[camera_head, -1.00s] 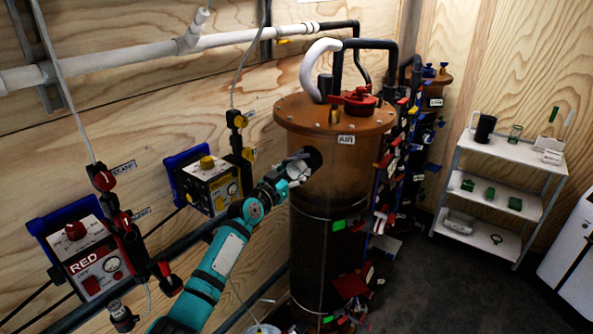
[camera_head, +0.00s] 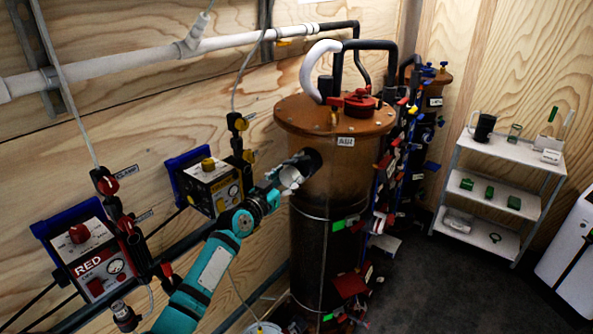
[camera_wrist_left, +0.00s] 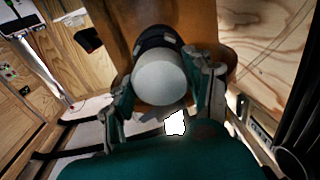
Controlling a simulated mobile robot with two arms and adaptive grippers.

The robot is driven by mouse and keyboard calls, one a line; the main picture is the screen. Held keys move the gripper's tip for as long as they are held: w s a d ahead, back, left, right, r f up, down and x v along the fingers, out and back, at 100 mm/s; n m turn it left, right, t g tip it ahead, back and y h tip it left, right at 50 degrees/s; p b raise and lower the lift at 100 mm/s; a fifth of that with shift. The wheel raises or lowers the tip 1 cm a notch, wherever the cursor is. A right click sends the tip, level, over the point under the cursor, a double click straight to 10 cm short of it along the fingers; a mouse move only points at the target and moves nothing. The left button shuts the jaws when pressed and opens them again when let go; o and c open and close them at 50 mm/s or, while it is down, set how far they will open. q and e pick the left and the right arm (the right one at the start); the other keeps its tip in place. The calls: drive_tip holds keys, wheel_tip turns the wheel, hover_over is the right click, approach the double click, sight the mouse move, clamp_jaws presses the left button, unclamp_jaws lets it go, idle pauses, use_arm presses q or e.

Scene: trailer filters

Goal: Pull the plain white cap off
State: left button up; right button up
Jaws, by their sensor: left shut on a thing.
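The plain white cap (camera_head: 291,178) is between the fingers of my left gripper (camera_head: 286,174), just left of the black port (camera_head: 313,160) on the side of the brown filter vessel (camera_head: 347,178). In the left wrist view, the cap's round pale face (camera_wrist_left: 160,82) lies between the two fingertips (camera_wrist_left: 165,90), which are shut on it. The dark port ring (camera_wrist_left: 156,38) shows behind the cap there. In the head view, the cap looks apart from the port. My right gripper is not in view.
Control boxes (camera_head: 208,182) and a pipe run along the wooden wall at left. Valves and hoses crowd the vessel's right side. A white shelf (camera_head: 513,150) stands at the far right. Dark floor (camera_head: 440,285) is clear in front of it.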

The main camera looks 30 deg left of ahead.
use_arm(q)
drive_tip(key=shift+s+p, duration=0.35)
drive_tip(key=shift+s, duration=0.75)
